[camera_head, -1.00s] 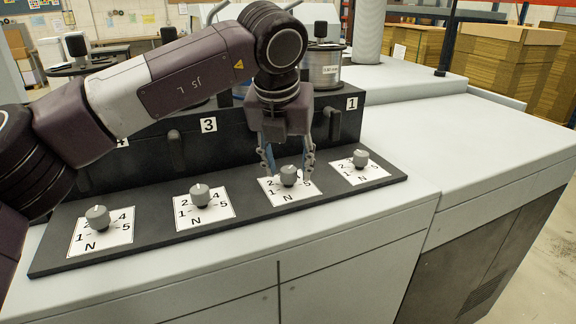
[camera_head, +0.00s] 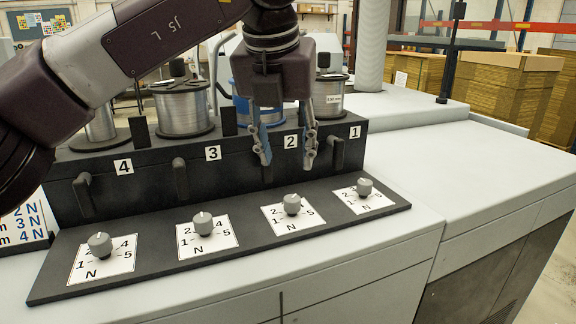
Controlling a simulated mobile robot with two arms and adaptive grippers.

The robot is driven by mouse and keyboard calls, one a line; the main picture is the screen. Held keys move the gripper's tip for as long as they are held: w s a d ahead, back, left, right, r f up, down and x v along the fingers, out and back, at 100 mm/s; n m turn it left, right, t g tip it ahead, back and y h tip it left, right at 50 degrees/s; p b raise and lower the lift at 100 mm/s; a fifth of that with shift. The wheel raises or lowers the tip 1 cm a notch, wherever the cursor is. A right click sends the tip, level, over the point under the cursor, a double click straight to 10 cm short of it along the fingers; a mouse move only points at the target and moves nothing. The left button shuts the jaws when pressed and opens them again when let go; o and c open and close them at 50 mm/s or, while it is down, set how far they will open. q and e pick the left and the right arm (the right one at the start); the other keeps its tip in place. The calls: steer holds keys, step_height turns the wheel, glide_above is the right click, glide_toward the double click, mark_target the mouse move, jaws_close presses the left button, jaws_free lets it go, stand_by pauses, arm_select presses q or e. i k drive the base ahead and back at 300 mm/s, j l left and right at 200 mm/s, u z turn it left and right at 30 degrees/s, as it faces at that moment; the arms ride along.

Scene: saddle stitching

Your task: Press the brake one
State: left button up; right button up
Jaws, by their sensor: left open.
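The black console (camera_head: 130,205) carries number labels 4, 3, 2 and 1 from left to right. A black lever (camera_head: 338,152) stands out from its front beside the label 1 (camera_head: 354,132). Which part is the brake is not marked. My left gripper (camera_head: 286,160) is open and empty, pointing down. Its fingers are on either side of the label 2 (camera_head: 290,142), with the right finger close to the lever by label 1; I cannot tell if they touch. The left finger hides much of the lever by label 2. My right gripper is not in view.
A sloped black panel (camera_head: 255,240) below holds knobs on white dials, including the second from right (camera_head: 292,204) and the rightmost (camera_head: 364,186). Wire spools, including a blue one (camera_head: 240,100), stand behind the console. The white machine top (camera_head: 450,160) at right is clear.

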mark_target(337, 144)
steer(key=k+l, duration=0.25)
steer(key=k, duration=0.2)
steer(key=k+l, duration=0.2)
steer(key=k, duration=0.3)
